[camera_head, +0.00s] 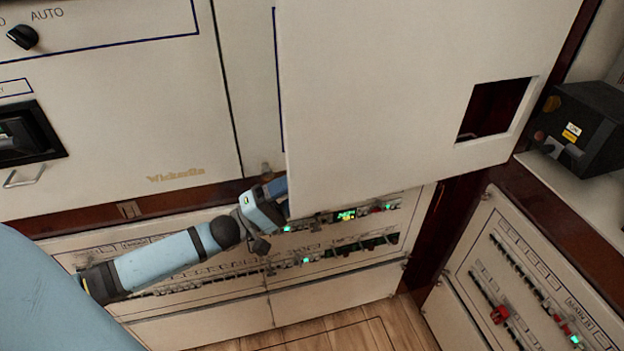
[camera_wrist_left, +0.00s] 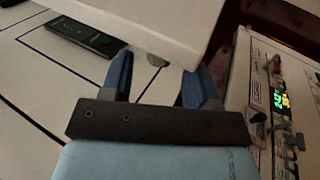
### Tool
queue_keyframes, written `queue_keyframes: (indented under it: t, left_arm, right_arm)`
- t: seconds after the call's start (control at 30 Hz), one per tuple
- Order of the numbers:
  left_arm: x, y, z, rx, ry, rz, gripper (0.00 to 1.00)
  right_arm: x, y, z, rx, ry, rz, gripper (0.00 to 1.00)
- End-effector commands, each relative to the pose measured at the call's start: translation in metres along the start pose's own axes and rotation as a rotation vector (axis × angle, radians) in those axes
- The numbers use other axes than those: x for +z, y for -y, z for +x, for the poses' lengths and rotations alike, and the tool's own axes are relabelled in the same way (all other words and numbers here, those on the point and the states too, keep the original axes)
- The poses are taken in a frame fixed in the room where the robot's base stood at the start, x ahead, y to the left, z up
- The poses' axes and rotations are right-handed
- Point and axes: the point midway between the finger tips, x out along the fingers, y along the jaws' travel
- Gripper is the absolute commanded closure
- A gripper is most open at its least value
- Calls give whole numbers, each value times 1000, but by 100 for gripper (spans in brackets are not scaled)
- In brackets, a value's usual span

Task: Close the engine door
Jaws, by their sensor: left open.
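The engine door (camera_head: 400,90) is a large white panel with a rectangular cut-out near its lower right corner. It stands swung out from the cabinet front and fills the upper middle of the head view. My left gripper (camera_head: 277,192) is at the door's lower left corner, its tips partly hidden by the panel. In the left wrist view, the door (camera_wrist_left: 160,22) crosses above the open blue fingers of my left gripper (camera_wrist_left: 160,80), its corner close to them. I cannot tell whether they touch. My right gripper is not in view.
Breaker rows (camera_head: 330,240) with green lights lie below the door. A white cabinet front (camera_head: 120,110) with a black knob (camera_head: 23,37) is at left. A black box (camera_head: 585,128) and another breaker panel (camera_head: 535,275) are at right. Wooden floor (camera_head: 355,330) shows below.

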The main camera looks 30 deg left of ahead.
Motion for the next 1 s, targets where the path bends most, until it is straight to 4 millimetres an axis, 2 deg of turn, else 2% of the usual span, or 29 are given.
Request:
queue_keyframes:
  t: [0.1,0.3,0.7,0.93,1.0]
  left_arm:
    - [0,-1,24,4,0,1,45]
    - [0,0,48,1,-1,0,45]
    - [0,1,54,-1,-1,1,45]
    - [0,0,54,-1,-1,1,98]
    - [0,0,54,-1,-1,1,100]
  right_arm:
    - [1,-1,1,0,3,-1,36]
    - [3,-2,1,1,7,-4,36]
    - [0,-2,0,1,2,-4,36]
    - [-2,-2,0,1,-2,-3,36]
    - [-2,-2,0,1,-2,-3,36]
